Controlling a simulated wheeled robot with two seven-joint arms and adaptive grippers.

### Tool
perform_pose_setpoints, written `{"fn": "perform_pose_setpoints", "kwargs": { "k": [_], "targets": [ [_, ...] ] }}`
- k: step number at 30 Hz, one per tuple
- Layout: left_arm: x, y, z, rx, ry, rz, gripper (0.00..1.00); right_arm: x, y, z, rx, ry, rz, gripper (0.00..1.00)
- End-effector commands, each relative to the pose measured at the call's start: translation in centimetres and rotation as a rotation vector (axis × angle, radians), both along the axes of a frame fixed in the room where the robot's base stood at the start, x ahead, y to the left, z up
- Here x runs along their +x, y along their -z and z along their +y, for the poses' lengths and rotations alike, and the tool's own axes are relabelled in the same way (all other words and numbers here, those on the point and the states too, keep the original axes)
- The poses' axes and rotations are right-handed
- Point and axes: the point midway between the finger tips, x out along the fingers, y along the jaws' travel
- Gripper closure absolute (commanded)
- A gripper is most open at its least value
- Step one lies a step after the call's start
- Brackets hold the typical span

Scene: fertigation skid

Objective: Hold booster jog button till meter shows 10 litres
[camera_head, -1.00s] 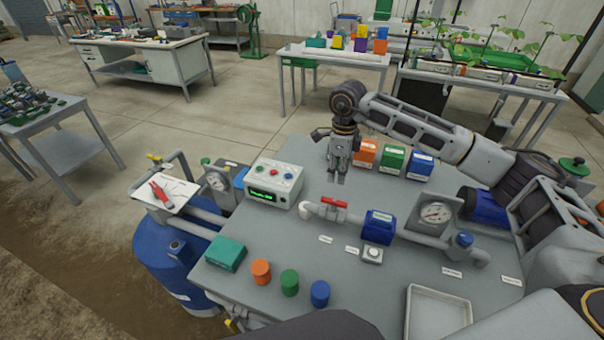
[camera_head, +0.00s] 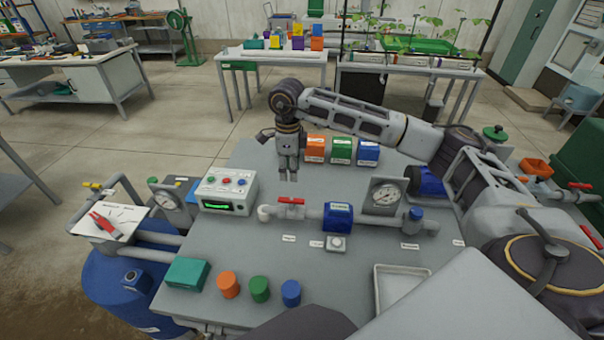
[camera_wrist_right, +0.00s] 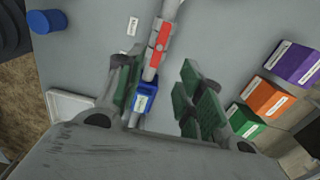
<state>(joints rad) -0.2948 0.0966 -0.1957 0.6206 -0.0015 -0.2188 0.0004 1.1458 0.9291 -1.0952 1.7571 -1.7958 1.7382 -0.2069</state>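The jog button is most likely the small pale square box with a round button (camera_head: 336,243) on the bench (camera_head: 240,255); its label is too small to read. The blue meter (camera_head: 338,216) sits in the grey pipe just behind it; its reading cannot be made out. It also shows in the right wrist view (camera_wrist_right: 145,97), between the fingers in the picture. My right gripper (camera_head: 289,176) points down above the back of the bench, apart from the button. The wrist view shows its green-padded fingers (camera_wrist_right: 163,98) spread and empty. My left gripper is out of view.
A control box (camera_head: 226,193) with a lit green display and coloured buttons stands left of a red-handled valve (camera_head: 291,201). A dial gauge (camera_head: 385,196) stands right of the meter. Coloured canisters (camera_head: 340,151) stand behind. Cylinders (camera_head: 260,289) and a pale tray (camera_head: 402,284) are in front.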

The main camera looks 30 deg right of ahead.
Motion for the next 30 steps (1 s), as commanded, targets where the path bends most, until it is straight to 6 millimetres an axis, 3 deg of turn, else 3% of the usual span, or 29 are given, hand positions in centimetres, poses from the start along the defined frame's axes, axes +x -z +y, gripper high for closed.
{"fn": "perform_pose_setpoints", "kwargs": {
  "k": [12,21,30],
  "targets": [
    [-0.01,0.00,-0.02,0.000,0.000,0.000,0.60,0.00,0.00,0.00,0.000,0.000,0.000,0.62],
    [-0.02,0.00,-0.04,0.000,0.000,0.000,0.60,0.00,0.00,0.00,0.000,0.000,0.000,0.98],
    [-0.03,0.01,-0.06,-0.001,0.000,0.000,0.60,0.00,0.00,0.00,0.000,0.000,0.000,1.00]
  ]
}}
